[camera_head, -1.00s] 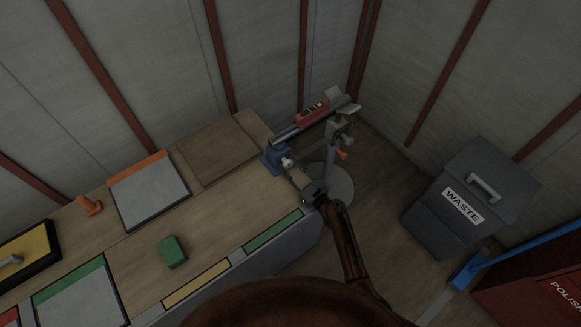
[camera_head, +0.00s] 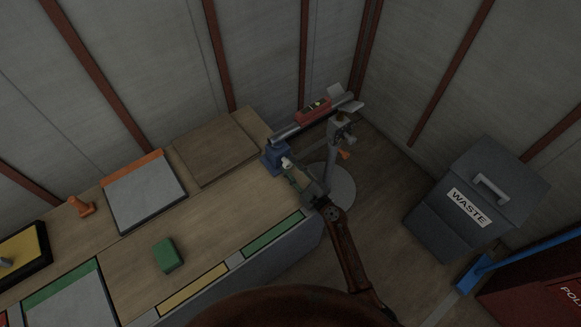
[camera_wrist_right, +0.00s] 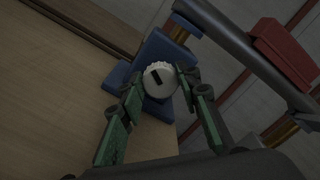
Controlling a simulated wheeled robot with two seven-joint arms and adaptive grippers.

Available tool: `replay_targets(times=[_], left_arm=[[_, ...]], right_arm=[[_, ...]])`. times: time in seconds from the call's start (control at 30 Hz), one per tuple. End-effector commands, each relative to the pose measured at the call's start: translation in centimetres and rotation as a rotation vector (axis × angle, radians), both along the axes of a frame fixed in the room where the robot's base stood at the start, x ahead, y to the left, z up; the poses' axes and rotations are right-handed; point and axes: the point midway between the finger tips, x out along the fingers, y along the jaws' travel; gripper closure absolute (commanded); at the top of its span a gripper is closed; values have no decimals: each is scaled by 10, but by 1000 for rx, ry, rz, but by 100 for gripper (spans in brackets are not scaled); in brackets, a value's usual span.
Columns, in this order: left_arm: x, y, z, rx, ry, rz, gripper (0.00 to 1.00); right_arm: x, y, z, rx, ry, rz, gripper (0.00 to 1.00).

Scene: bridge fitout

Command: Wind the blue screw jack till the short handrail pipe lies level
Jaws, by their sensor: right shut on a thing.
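The blue screw jack (camera_head: 274,156) stands at the bench's right end; it also shows in the right wrist view (camera_wrist_right: 153,56). Its round white knob (camera_wrist_right: 160,78), with a dark mark, faces my right gripper (camera_wrist_right: 158,92), whose green fingers are closed on the knob's two sides. In the head view the right gripper (camera_head: 294,172) reaches up to the jack from below. The grey handrail pipe (camera_head: 290,131) rests over the jack and runs up right to a grey stand (camera_head: 340,130). A red spirit level (camera_head: 314,110) sits on the pipe; its bubble is too small to read. My left gripper is not in view.
A wooden board (camera_head: 214,149), a grey panel with an orange edge (camera_head: 145,192), an orange object (camera_head: 81,206) and a green block (camera_head: 168,254) lie on the bench. A grey waste bin (camera_head: 463,205) stands right. Floor between bench and bin is mostly clear.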

Motion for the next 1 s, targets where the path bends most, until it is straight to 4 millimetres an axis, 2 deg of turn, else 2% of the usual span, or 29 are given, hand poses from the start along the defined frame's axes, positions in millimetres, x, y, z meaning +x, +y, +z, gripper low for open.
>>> replay_targets(times=[0.1,0.4,0.7,1.0], left_arm=[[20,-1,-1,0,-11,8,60],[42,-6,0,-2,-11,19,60],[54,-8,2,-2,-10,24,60],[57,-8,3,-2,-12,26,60]], right_arm=[[-1,0,-4,-91,-62,1,93],[-1,0,-4,-294,-209,2,93],[-1,0,-3,-418,-300,1,93],[-1,0,-3,-462,-333,0,93]])
